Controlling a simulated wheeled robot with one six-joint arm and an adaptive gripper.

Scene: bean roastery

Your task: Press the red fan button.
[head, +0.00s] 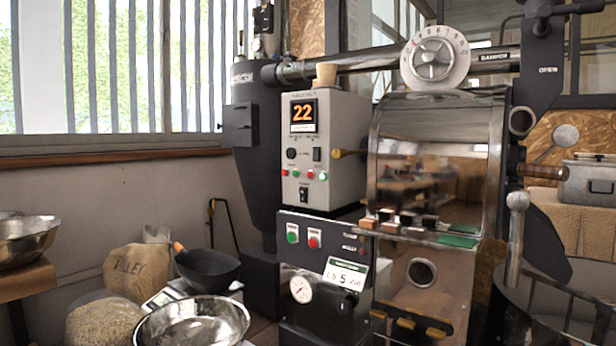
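A red button (314,238) sits on the dark lower panel (330,262) of the roasting machine, in the middle of the head view. A green button (292,233) is just to its left on the same panel. Small red and green lights or buttons also show in a row on the grey control box (335,130) above, under a display reading 22. The labels by the buttons are too small to read, so I cannot tell which red one is marked as the fan. My gripper is not in view.
A polished roaster body (398,270) stands right of the panel. A pressure gauge (300,289) and a card reading 5 (346,273) are below the buttons. A steel bowl (190,325), a dark pan (207,270) and sacks stand at lower left. Nothing blocks the panel's front.

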